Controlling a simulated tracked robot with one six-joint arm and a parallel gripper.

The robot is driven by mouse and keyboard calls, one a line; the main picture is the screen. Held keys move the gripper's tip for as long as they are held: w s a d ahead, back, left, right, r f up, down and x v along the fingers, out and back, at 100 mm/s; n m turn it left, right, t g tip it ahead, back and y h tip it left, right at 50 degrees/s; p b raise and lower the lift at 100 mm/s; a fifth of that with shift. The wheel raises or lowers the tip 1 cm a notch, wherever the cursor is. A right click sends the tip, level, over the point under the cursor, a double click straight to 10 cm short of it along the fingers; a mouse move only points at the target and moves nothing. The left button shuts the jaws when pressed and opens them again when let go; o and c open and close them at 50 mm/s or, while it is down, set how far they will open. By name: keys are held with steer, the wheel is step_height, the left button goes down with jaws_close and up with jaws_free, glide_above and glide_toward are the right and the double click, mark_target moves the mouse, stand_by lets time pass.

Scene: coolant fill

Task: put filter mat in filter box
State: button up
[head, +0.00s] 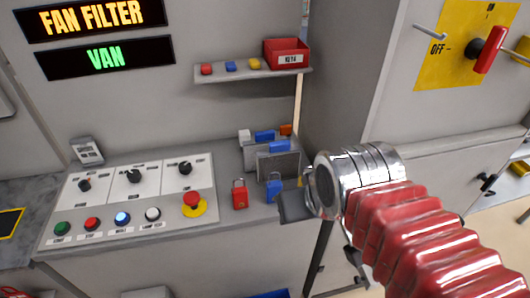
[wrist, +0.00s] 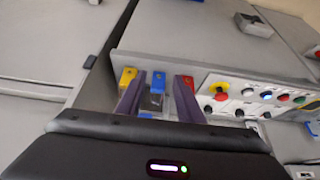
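Several thin grey framed panels stand upright in a row on the right of the console in the head view. The front one (head: 278,168) has dark mesh and a blue tab on top; it looks like a filter mat. Panels behind carry blue, white and orange tabs. My gripper (head: 292,206) is in front of and below the panels, close to the blue padlock (head: 273,190). In the wrist view my gripper (wrist: 158,102) has its two purple fingers apart, with the blue padlock (wrist: 158,80) showing between them. No filter box can be made out for certain.
A red padlock (head: 239,195) stands left of the blue one; a yellow padlock (wrist: 127,76) is on the other side. A control panel (head: 135,205) with knobs and an emergency stop lies left. A shelf (head: 240,76) with a red box (head: 286,53) hangs above.

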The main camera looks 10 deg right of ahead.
steer(key=o, duration=0.3)
steer(key=shift+w+r, duration=0.3)
steer(key=o, duration=0.6)
steer(key=shift+g, duration=0.6)
steer(key=w+r, duration=0.2)
steer(key=w, duration=0.1)
steer(key=w+r, duration=0.3)
steer(key=w, duration=0.1)
steer(key=w+r, duration=0.3)
steer(key=w, duration=0.1)
steer(key=shift+w+a+r, duration=0.1)
steer(key=shift+w, duration=0.15)
steer(key=shift+c, duration=0.2)
steer(key=w+r+g, duration=0.1)
steer(key=w+r, duration=0.2)
steer(key=w, duration=1.1)
steer(key=shift+w, duration=0.2)
glide_above(265, 132)
steer(key=s, duration=0.2)
step_height(265, 132, down, 8)
steer(key=shift+f, duration=0.1)
steer(key=shift+x, duration=2.6)
steer(key=shift+s, duration=0.1)
